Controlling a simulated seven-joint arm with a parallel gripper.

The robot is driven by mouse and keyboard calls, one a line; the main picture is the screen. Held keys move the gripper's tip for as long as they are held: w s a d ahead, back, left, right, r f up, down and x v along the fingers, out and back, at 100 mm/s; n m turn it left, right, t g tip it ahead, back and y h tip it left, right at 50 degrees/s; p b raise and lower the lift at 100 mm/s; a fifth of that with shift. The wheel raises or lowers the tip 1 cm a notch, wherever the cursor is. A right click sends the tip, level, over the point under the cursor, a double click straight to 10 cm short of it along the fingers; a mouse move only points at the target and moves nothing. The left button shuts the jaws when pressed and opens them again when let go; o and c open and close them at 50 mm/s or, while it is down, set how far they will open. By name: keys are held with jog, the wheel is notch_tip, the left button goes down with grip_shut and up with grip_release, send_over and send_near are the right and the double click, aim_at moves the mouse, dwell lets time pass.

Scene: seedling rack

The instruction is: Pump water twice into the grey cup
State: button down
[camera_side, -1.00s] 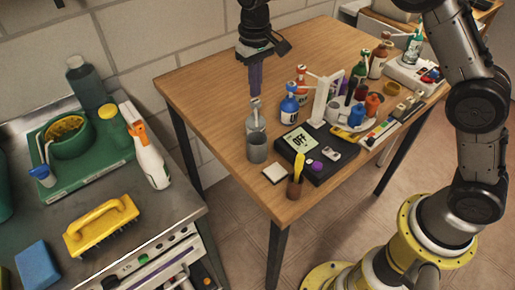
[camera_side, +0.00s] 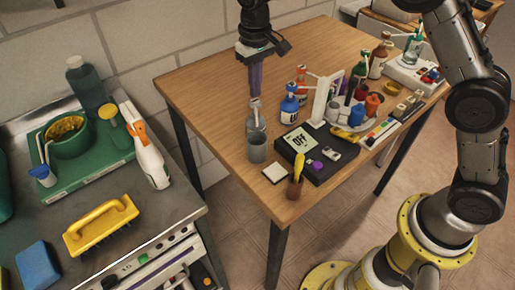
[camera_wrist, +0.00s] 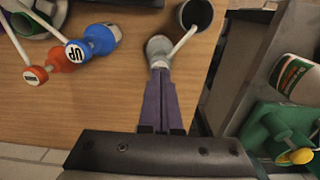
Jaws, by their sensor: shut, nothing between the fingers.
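The grey cup (camera_side: 257,152) stands upright near the left edge of the wooden table. It also shows at the top of the wrist view (camera_wrist: 208,14). A clear grey pump bottle (camera_side: 256,122) stands just behind it. Its pale pump head (camera_wrist: 158,47) has a thin white spout that reaches out over the cup's mouth. My gripper (camera_side: 256,94) points straight down with its purple fingers shut and empty. The fingertips (camera_wrist: 160,78) are right over the pump head; I cannot tell whether they touch it. The water level in the cup is not clear.
Blue (camera_side: 289,108) and orange (camera_side: 301,82) pump bottles stand to the right of the pump bottle. The table behind my gripper is clear.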

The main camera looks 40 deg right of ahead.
aim_at(255, 101)
jog(key=shift+f, duration=0.15)
dwell(0.4)
jog(key=shift+f, duration=1.45)
jog(key=shift+r, duration=1.55)
jog(key=shift+f, duration=0.15)
jog(key=shift+f, duration=1.35)
jog(key=shift+r, duration=1.5)
